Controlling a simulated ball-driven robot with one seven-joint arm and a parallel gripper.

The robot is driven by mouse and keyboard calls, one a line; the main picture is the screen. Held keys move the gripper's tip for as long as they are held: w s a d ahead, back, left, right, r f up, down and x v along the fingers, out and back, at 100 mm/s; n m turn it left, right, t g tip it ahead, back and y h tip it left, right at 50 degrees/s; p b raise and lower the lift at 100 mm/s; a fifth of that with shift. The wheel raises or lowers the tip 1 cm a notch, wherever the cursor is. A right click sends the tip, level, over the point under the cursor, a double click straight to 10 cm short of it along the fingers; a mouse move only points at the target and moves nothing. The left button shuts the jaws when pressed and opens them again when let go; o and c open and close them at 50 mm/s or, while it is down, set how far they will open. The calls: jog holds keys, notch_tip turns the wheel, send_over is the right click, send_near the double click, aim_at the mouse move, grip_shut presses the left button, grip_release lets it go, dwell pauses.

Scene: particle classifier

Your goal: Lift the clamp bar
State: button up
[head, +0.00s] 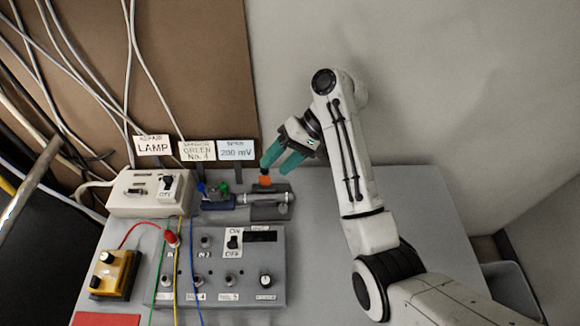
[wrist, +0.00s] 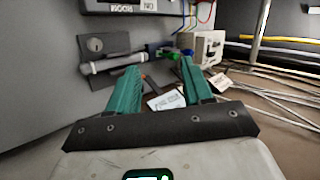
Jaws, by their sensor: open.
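My gripper (head: 275,168) has teal fingers that are apart, with nothing seen held between them. It points down and left over the sensor fixture. An orange piece (head: 265,181), perhaps the end of the clamp bar, is just below the fingertips; I cannot tell whether they touch. The fixture has a silver cylinder (head: 268,198) on a dark grey base (head: 270,213), with blue and green connectors on its left.
A white lamp box (head: 130,195) and a grey control panel (head: 215,275) with switch and knobs stand on the grey table (head: 340,290). Label cards (head: 237,150) stand behind the fixture. A yellow box (head: 113,272) and loose wires are at the left.

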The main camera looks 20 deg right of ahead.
jog(key=s+r+p, duration=0.2)
jog(key=s+p, duration=0.1)
jog(key=s, duration=0.3)
jog(key=shift+d+r, duration=0.2)
jog(key=shift+r, duration=0.1)
